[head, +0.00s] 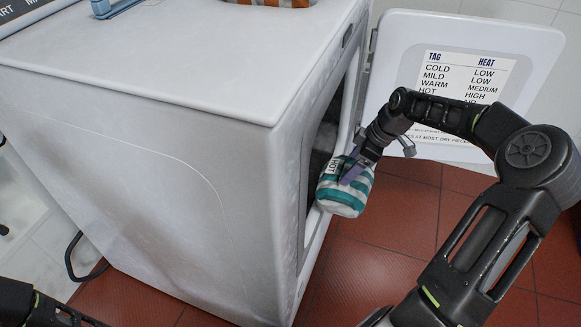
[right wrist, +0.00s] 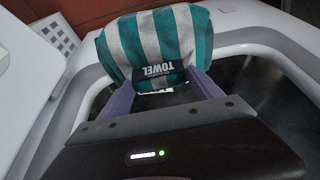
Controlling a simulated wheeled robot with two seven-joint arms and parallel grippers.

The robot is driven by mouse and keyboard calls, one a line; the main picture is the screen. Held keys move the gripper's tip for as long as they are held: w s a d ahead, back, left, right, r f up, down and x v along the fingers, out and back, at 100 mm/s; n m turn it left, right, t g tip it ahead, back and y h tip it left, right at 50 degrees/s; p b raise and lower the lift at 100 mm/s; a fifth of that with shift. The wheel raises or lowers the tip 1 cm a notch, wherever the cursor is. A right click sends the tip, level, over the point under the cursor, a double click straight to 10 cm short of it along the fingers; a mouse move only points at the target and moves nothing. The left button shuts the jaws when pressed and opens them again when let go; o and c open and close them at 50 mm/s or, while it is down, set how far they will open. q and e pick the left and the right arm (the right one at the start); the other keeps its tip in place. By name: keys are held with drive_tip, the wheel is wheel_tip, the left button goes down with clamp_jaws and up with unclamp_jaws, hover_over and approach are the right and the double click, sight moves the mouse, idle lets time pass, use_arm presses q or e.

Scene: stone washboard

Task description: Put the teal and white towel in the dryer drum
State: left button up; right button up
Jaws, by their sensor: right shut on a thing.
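The teal and white striped towel (head: 343,197) is a rolled bundle with a tag, held at the dryer's front opening. My right gripper (head: 355,172) is shut on it. In the right wrist view the towel (right wrist: 155,42) sits between the purple fingers (right wrist: 158,88), its label reading TOWEL upside down. The dryer (head: 140,130) is a white box with its door (head: 480,45) open to the right. The dark drum opening (head: 325,140) is seen edge-on; in the right wrist view the dark drum interior (right wrist: 255,85) shows behind the gripper. My left gripper is out of view.
The open door carries a tag and heat chart (head: 462,80) and stands behind my right arm. An orange and white striped item (head: 275,2) and a blue object (head: 115,7) lie on the dryer top. Red tile floor (head: 385,245) is clear in front.

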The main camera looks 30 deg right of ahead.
drive_tip(key=w+a+b, duration=0.3)
drive_tip(key=w+a, duration=0.6)
drive_tip(key=w, duration=0.1)
drive_tip(key=shift+w+a+b, duration=0.2)
drive_tip(key=shift+w+b, duration=0.1)
drive_tip(key=shift+b, duration=0.1)
drive_tip(key=shift+r, duration=0.1)
drive_tip(key=b+x, duration=0.2)
drive_tip(key=x, duration=0.1)
drive_tip(key=shift+s+f, duration=0.1)
drive_tip(key=shift+f, duration=0.25)
drive_tip(key=shift+f, duration=0.1)
drive_tip(key=o, duration=2.1)
drive_tip(key=shift+s+d+b, duration=0.1)
drive_tip(key=shift+b, duration=0.2)
